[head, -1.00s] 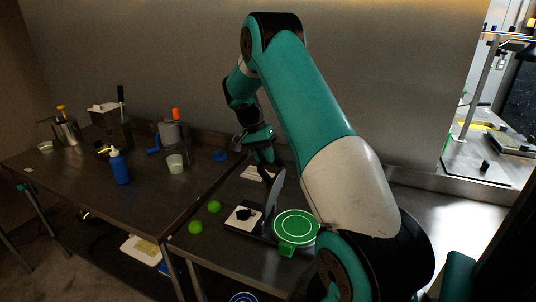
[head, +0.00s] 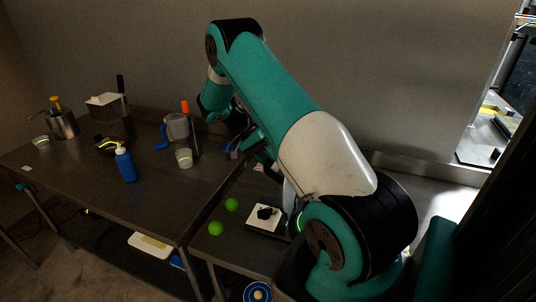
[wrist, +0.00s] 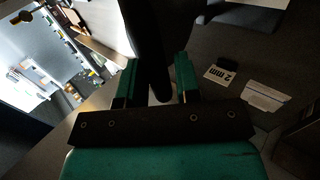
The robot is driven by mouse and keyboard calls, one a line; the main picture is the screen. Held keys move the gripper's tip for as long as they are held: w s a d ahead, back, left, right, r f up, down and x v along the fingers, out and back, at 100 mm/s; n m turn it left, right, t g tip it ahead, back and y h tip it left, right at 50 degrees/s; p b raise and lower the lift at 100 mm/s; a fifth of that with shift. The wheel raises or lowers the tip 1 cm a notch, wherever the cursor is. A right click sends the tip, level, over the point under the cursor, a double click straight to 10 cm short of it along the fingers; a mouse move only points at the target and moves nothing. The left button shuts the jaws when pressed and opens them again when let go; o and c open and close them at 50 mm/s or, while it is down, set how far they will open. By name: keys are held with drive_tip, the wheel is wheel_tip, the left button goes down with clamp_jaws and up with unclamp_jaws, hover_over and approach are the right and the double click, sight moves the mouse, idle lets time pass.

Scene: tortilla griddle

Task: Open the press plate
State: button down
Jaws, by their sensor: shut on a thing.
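The press stands on the near table. Its white square base plate (head: 262,218) carries a small black piece. The grey press plate (head: 289,196) stands raised on edge beside it, partly hidden by my arm. A slice of a green round disc (head: 299,221) shows at its right. My gripper (head: 257,148) is above the press, with its fingertips hard to make out in the head view. In the wrist view, my gripper's teal fingers (wrist: 157,80) are shut on a dark bar, the press handle (wrist: 149,40). The press hinge is hidden.
Two green balls (head: 224,213) lie left of the press. A blue bottle (head: 126,164), a pale cup (head: 184,158) and metal containers stand on the left table (head: 75,175). A wall rises behind. A card marked "2 mm" (wrist: 220,76) shows in the wrist view.

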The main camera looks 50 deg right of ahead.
drive_tip(key=shift+w+a+f, duration=0.15)
drive_tip(key=shift+a+f, duration=0.1)
drive_tip(key=shift+f, duration=0.35)
drive_tip(key=c, duration=1.2)
unclamp_jaws()
drive_tip(key=shift+c, duration=0.2)
drive_tip(key=shift+o, duration=1.4)
drive_tip(key=shift+w+f, duration=0.15)
drive_tip(key=shift+w, duration=0.1)
drive_tip(key=shift+s+r, duration=0.1)
drive_tip(key=shift+r, duration=0.1)
drive_tip(key=shift+d, duration=0.1)
drive_tip(key=p+v, duration=0.1)
drive_tip(key=v, duration=0.6)
drive_tip(key=shift+r, duration=0.3)
